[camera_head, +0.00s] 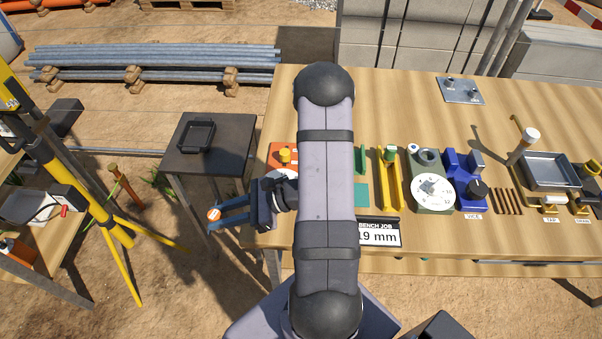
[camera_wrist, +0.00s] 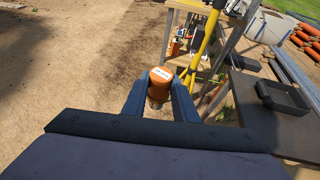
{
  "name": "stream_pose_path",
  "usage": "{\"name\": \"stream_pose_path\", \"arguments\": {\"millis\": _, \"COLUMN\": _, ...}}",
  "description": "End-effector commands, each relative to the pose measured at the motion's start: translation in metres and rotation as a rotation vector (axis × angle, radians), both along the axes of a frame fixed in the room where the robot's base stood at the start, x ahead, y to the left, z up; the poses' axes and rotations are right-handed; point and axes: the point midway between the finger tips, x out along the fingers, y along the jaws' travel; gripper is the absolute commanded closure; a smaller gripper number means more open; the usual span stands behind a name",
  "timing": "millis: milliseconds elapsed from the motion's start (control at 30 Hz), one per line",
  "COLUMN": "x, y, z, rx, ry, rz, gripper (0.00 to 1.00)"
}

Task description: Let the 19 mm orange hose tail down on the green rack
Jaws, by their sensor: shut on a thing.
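The orange hose tail (camera_wrist: 161,75) is between the fingers of my gripper (camera_wrist: 159,97) in the wrist view, with a pale label on its end and a darker part below. In the head view the orange hose tail (camera_head: 214,213) shows at the fingertips of my gripper (camera_head: 218,217), out past the bench's left edge. My gripper is shut on it and well left of the green rack. The green rack (camera_head: 361,160) stands on the bench, mostly hidden behind my arm; only its right part shows.
A yellow rack (camera_head: 388,182) stands right of the green one. An orange item (camera_head: 280,152) lies left of my arm. A dial unit (camera_head: 433,191) and a blue vice (camera_head: 463,180) are further right. A small side table (camera_head: 228,160) with a black tray (camera_head: 196,136) stands left.

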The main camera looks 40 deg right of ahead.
Motion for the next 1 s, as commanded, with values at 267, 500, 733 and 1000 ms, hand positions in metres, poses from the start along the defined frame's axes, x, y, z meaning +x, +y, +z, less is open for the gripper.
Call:
{"name": "stream_pose_path", "arguments": {"millis": 267, "x": 0.011, "y": -0.028, "z": 0.017, "rx": -0.002, "ry": -0.003, "rz": -0.094, "gripper": 1.00}}
{"name": "stream_pose_path", "arguments": {"millis": 500, "x": 0.030, "y": -0.102, "z": 0.055, "rx": -0.003, "ry": -0.004, "rz": -0.327, "gripper": 1.00}}
{"name": "stream_pose_path", "arguments": {"millis": 733, "x": 0.029, "y": -0.196, "z": 0.093, "rx": -0.001, "ry": -0.003, "rz": -0.597, "gripper": 1.00}}
{"name": "stream_pose_path", "arguments": {"millis": 1000, "x": -0.015, "y": -0.306, "z": 0.105, "rx": -0.001, "ry": -0.001, "rz": -0.884, "gripper": 1.00}}
